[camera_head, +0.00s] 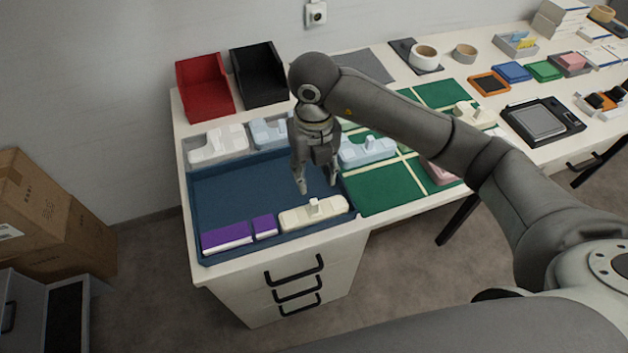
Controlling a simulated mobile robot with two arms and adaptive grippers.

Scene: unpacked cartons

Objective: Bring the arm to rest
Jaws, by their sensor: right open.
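My right arm comes in from the right and reaches over the table. Its gripper (317,188) points down over the blue tray (228,188), with its fingers apart and nothing between them. A cream block with a raised knob (300,216) lies in the tray just in front of the fingertips. I cannot tell the exact height of the fingertips above the tray floor. A purple-topped block (226,237) and a smaller purple block (264,226) lie at the tray's front left. My left gripper is not in view.
Red (205,88) and black (259,75) bins stand at the back left. A light blue piece (366,151) and a green mat (385,188) lie right of the gripper. Cardboard boxes (40,210) stand on the floor at left. The tray's middle is bare.

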